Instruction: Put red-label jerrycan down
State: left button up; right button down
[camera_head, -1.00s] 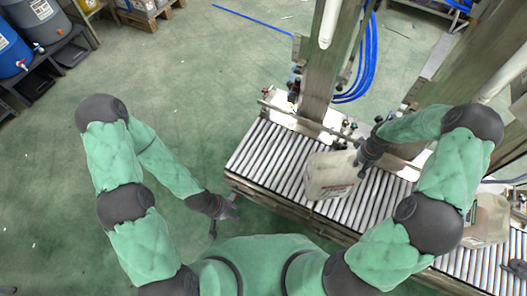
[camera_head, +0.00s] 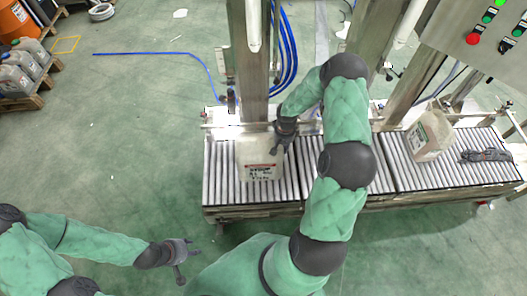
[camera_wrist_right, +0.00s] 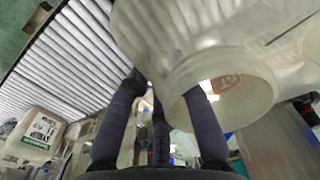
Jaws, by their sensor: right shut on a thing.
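The red-label jerrycan (camera_head: 260,163) is a pale, translucent can with a red stripe on its label, at the left section of the roller conveyor (camera_head: 222,180). My right gripper (camera_head: 282,142) is shut on it near its top right corner. The can looks upright; I cannot tell whether its base touches the rollers. In the right wrist view the can's large blurred neck (camera_wrist_right: 225,90) fills the upper right, by the dark fingers (camera_wrist_right: 165,115). My left gripper (camera_head: 180,262) is open and empty, low over the green floor in front of the conveyor.
A second jerrycan (camera_head: 428,135) stands on the conveyor's right section; its green label shows in the right wrist view (camera_wrist_right: 38,142). A dark tool (camera_head: 486,155) lies right of it. A steel post (camera_head: 247,70) rises behind the held can. A control panel (camera_head: 485,30) is at upper right.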

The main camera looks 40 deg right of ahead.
jog(key=w+f+b, duration=0.4)
jog(key=w+f, duration=0.4)
jog(key=f, duration=0.2)
jog(key=shift+w+a+f+b, duration=0.2)
jog(key=shift+w+a+b, duration=0.1)
jog(key=shift+a, duration=0.1)
jog(key=shift+f, duration=0.15)
jog(key=c, duration=1.1)
grip_release()
jog(key=shift+s, duration=0.1)
